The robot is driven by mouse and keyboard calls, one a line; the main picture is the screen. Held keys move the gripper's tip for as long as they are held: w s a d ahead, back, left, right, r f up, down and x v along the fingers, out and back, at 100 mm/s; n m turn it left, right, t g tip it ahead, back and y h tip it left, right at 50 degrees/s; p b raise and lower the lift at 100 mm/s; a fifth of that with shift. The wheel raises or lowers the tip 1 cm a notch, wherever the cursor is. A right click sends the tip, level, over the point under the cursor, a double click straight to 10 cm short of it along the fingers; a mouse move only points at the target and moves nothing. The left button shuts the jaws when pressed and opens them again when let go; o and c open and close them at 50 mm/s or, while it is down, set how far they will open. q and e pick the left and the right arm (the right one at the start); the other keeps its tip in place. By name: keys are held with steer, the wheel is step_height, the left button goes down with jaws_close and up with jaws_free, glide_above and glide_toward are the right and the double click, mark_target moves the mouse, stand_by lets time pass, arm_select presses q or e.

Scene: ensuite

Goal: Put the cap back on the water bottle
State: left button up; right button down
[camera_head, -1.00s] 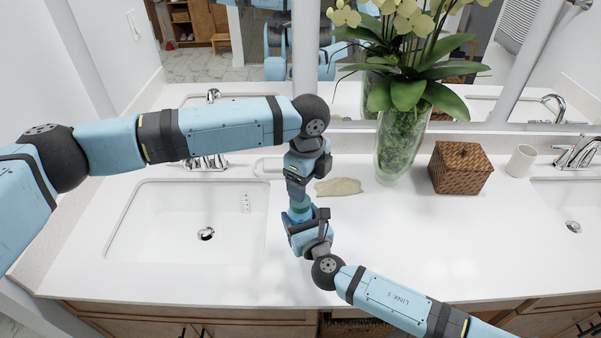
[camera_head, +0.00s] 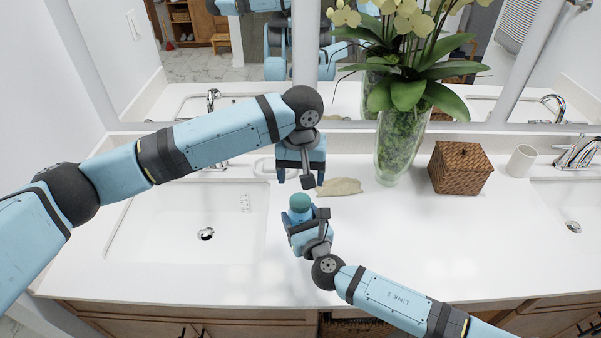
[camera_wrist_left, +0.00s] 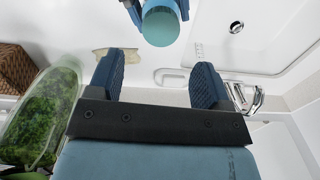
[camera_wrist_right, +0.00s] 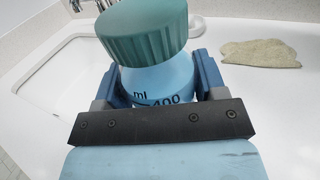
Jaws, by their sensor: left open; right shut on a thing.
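The light blue water bottle (camera_wrist_right: 160,80) stands upright in my right gripper (camera_head: 304,222), which is shut around its body. The ribbed teal cap (camera_wrist_right: 145,30) sits on top of the bottle in the right wrist view; I cannot tell how tightly it is seated. The cap also shows from above in the head view (camera_head: 300,201) and the left wrist view (camera_wrist_left: 160,25). My left gripper (camera_head: 297,181) is open and empty, apart from the cap and behind it toward the mirror. In the left wrist view its spread fingers (camera_wrist_left: 163,75) have nothing between them.
A beige cloth (camera_head: 338,187) lies behind the bottle. A glass vase with orchids (camera_head: 395,150), a woven box (camera_head: 460,168) and a white cup (camera_head: 521,160) stand at the right. A sink (camera_head: 180,225) is at the left. The counter's front right is clear.

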mark_target(300, 200)
arm_select(q)
steer(key=shift+n, duration=0.5)
steer(key=shift+w+a+f, duration=0.1)
steer(key=shift+f, duration=3.9)
steer(key=shift+c, duration=0.3)
